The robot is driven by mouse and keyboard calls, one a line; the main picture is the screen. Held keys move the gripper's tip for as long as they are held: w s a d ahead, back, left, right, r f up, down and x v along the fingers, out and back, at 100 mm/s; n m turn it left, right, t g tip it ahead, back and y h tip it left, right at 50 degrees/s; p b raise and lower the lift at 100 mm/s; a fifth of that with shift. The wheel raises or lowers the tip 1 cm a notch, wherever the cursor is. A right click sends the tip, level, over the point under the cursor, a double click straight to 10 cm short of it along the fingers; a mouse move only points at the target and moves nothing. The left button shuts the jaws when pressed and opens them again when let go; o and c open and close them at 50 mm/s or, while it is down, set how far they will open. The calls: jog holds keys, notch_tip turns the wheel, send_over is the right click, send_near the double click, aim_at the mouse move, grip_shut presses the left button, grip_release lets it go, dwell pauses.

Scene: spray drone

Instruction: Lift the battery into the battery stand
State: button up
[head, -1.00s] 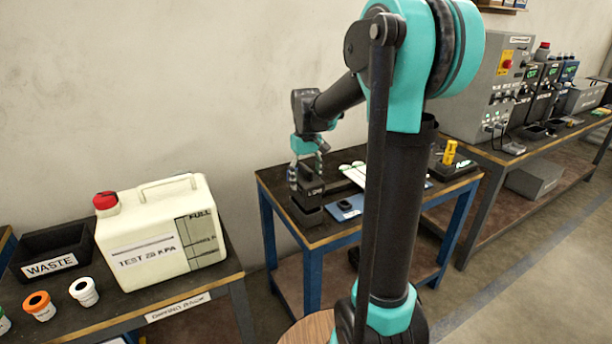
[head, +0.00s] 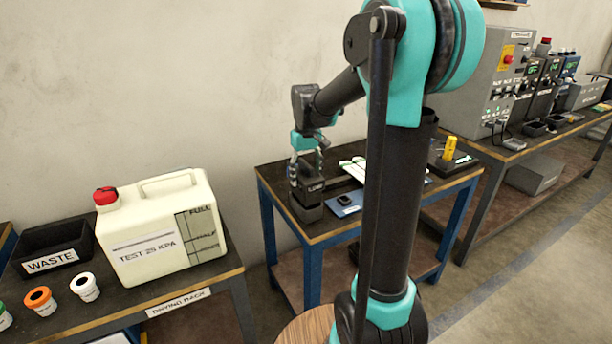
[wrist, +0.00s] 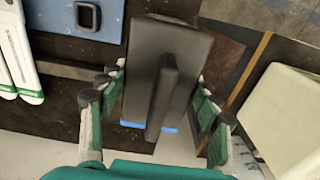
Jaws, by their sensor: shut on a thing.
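The dark grey battery (head: 312,183) is upright at the left front of the small blue-legged table. My gripper (head: 306,163) is shut on its top handle from above. The black battery stand (head: 307,213) is directly below. The battery's lower end meets or overlaps the stand's top in the head view; I cannot tell how deep it sits. In the wrist view, the battery's top (wrist: 187,50) with its raised handle lies between the fingers of my gripper (wrist: 157,90). The battery hides the stand there, apart from a blue strip at its near edge.
A blue mat (head: 345,203) with a small dark square part lies right of the stand. White-and-green strips (head: 354,168) lie behind it. A cream canister (head: 160,225) stands on the left bench, beside a waste bin (head: 50,243). A yellow part (head: 450,148) stands at the table's right.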

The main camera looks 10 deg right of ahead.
aim_at(306, 163)
jog(key=shift+f, duration=3)
dwell(0.8)
jog(key=o, duration=1.6)
notch_tip(306, 163, up, 12)
jog(key=s+d+f+m+t, duration=0.1)
jog(key=s+f, duration=0.5)
jog(key=s, duration=0.1)
jog(key=s+d+f+m+t, duration=0.1)
jog(key=s+f, duration=0.5)
jog(key=s, duration=0.1)
jog(key=s+d+f+m+t, duration=0.1)
jog(key=s+d+f+t, duration=0.1)
jog(key=s+f, duration=0.3)
jog(key=shift+s+f+m, duration=0.15)
jog(key=shift+s+f, duration=0.05)
jog(key=shift+s, duration=0.5)
jog(key=shift+s+f+m, duration=0.15)
jog(key=shift+s+f, duration=0.05)
jog(key=shift+s, duration=0.45)
jog(key=shift+c, duration=0.3)
